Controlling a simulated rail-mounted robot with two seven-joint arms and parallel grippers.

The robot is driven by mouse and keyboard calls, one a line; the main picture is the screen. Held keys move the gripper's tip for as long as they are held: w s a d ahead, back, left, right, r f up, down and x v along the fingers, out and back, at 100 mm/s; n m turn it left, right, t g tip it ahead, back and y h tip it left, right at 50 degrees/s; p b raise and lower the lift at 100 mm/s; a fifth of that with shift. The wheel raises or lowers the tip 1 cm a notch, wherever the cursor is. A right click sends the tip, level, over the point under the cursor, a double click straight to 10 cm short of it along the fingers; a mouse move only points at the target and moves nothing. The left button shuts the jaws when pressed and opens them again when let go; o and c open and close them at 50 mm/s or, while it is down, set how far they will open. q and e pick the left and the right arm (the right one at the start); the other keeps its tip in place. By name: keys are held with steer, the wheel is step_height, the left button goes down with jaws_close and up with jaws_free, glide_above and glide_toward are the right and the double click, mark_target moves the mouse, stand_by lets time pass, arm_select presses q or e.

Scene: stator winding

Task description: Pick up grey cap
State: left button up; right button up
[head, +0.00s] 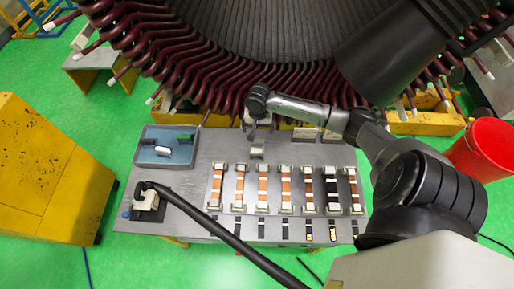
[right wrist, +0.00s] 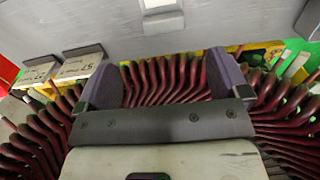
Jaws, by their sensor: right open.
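A small pale grey block (head: 257,152), which may be the grey cap, sits near the back edge of the grey table. It also shows at the top of the right wrist view (right wrist: 161,16), beyond the fingers and roughly midway between them. My right gripper (head: 252,128) is over the table's back edge, just behind the block. Its two purple-grey fingers (right wrist: 168,82) are wide apart with nothing between them. My left gripper is not in view.
The grey table (head: 190,222) holds a row of several orange, white and black strips in holders. A blue-grey tray (head: 143,158) stands at its left. The stator's dark red coil ends (head: 200,75) hang close behind the gripper. Labelled boxes (right wrist: 85,62) stand nearby.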

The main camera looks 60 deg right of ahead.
mark_target(257, 142)
steer(key=f, duration=1.2)
steer(key=shift+w+a+f, duration=0.1)
steer(key=shift+w+a, duration=0.05)
steer(key=shift+a, duration=0.05)
steer(key=shift+c, duration=0.4)
steer(key=c, duration=0.9)
steer(key=shift+c, duration=0.3)
